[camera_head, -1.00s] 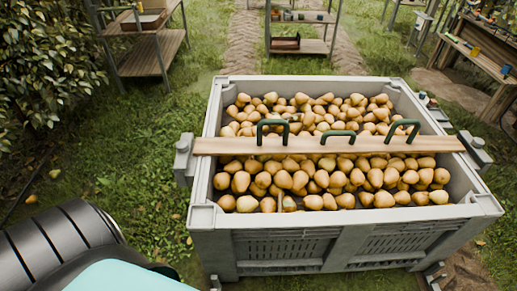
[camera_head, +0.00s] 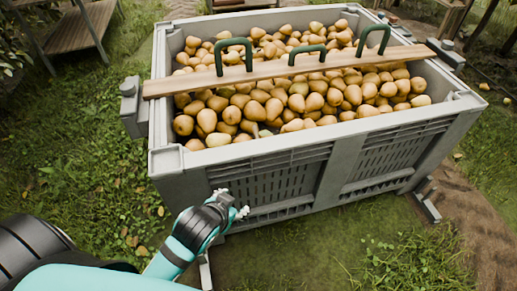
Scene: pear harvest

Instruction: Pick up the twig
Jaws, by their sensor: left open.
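A large grey crate (camera_head: 345,147) is filled with yellow-brown pears (camera_head: 268,95). A thin brownish piece (camera_head: 256,130) shows among the pears near the front wall; it may be the twig, but it is too small to be sure. My left gripper (camera_head: 234,202) is in front of the crate's front wall, below the rim and outside the crate. Its short fingers are apart and nothing shows between them. My right gripper is not in view.
A wooden board (camera_head: 290,69) with three dark green handles lies across the crate from side to side. Wooden shelving (camera_head: 82,35) stands at the upper left. Grass (camera_head: 90,160) lies open to the left of the crate.

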